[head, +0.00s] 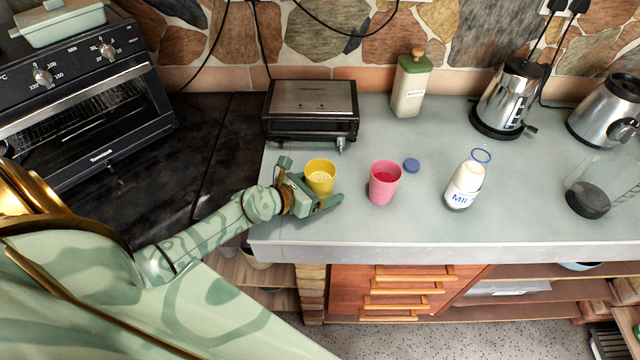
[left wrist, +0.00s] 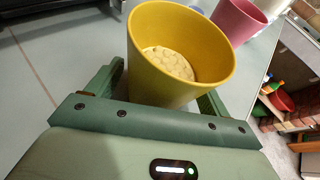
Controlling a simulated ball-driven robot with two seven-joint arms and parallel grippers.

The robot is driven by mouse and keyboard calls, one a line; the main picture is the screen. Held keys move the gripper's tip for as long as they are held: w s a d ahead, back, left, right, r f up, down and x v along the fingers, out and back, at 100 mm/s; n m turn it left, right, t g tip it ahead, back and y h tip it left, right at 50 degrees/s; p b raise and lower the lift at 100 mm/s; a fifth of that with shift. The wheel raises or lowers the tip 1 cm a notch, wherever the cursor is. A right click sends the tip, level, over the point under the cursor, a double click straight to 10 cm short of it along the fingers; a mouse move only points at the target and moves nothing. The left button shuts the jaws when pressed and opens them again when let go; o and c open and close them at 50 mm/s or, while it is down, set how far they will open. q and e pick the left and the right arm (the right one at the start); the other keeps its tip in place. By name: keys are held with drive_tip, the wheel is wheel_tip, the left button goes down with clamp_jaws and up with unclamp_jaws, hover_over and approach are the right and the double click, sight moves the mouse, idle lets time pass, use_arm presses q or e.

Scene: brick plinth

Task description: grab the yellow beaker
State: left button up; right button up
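The yellow beaker (head: 320,180) stands upright near the left end of the grey counter, with pale contents inside. It fills the upper middle of the left wrist view (left wrist: 180,60). My left gripper (head: 311,182) reaches in from the left, low over the counter. Its fingers are spread on either side of the beaker, with a gap showing beside the left finger in the left wrist view (left wrist: 158,90). The beaker's base is partly hidden by the gripper. My right gripper is not in view.
A pink beaker (head: 384,183) stands just right of the yellow one, with a blue cap (head: 411,165) near it. A milk bottle (head: 463,187) stands farther right. A grill (head: 311,112) is behind, and the counter's front edge (head: 400,252) is close in front.

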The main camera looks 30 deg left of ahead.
use_arm(q)
drive_tip(key=c, duration=0.9)
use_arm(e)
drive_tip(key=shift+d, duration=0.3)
use_arm(q)
drive_tip(key=shift+r, duration=0.15)
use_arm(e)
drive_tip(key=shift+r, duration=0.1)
